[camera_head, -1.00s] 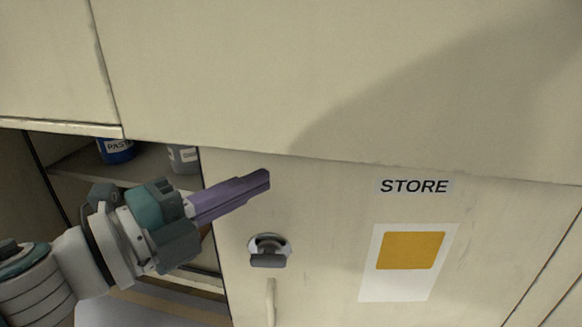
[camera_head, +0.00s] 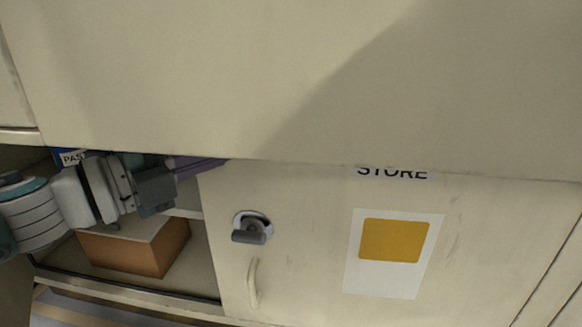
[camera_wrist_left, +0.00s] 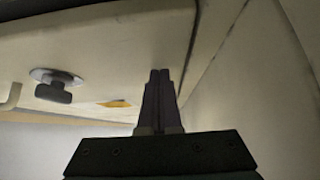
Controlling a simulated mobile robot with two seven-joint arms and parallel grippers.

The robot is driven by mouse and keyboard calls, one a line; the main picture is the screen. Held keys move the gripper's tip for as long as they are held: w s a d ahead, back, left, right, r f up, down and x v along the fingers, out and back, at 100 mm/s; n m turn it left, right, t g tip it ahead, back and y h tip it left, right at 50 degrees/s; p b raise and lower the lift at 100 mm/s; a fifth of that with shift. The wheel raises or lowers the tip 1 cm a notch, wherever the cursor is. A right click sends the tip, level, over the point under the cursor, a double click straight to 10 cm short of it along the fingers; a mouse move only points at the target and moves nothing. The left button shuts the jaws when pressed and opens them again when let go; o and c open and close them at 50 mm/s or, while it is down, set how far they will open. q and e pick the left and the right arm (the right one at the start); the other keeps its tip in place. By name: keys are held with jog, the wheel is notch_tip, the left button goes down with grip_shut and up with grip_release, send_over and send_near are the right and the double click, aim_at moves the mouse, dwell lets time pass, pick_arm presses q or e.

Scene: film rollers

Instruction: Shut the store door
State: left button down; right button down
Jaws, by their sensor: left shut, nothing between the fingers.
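The store door (camera_head: 320,245) is a cream panel with a STORE label (camera_head: 392,172), an orange square on a white sheet (camera_head: 394,240), a round grey latch (camera_head: 252,227) and a pale handle (camera_head: 253,283). An open space shows left of its left edge. My left gripper (camera_head: 215,162) is shut and empty, its purple fingers at the door's upper left corner; the tips are partly hidden by the panel above. In the left wrist view the shut fingers (camera_wrist_left: 159,78) point along a pale surface, with the latch (camera_wrist_left: 57,88) at the left. Contact cannot be told. My right gripper is not in view.
A large cream panel (camera_head: 200,70) overhangs the door's top edge. In the open space are a blue PASTE container (camera_head: 68,157), mostly hidden by my arm, and a brown box (camera_head: 140,245) on the cupboard floor. Another seam runs at the far right.

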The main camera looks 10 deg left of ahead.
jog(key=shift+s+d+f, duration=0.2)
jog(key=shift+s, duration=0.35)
